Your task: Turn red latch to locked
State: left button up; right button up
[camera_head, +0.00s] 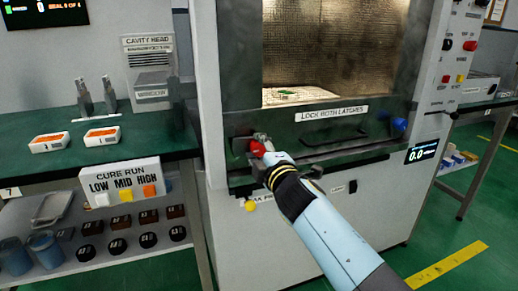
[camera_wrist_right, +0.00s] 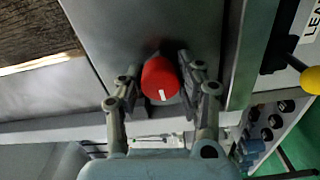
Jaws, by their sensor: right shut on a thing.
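The red latch (camera_wrist_right: 160,77) is a round red knob with a white mark, low on the left of the microwave's front panel. In the right wrist view it sits between the two fingers of my right gripper (camera_wrist_right: 160,88), which is shut on it. The white mark points down, slightly right, in that view. In the head view the red latch (camera_head: 256,149) is partly covered by my right gripper (camera_head: 262,142). The blue latch (camera_head: 399,125) is at the right of the same panel, with nothing touching it. My left gripper is not in view.
A label (camera_head: 331,113) reading "LOCK BOTH LATCHES" is above a dark handle (camera_head: 345,133). A yellow knob (camera_head: 250,206) is below the red latch. A green-topped bench (camera_head: 60,165) with two trays stands at left. A second bench stands at right.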

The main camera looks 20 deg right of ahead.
jog(key=m, duration=0.3)
jog(key=shift+m, duration=2.2)
jog(key=o, duration=1.1)
jog(key=shift+w, duration=0.15)
jog(key=shift+o, duration=0.2)
jog(key=shift+f, duration=0.1)
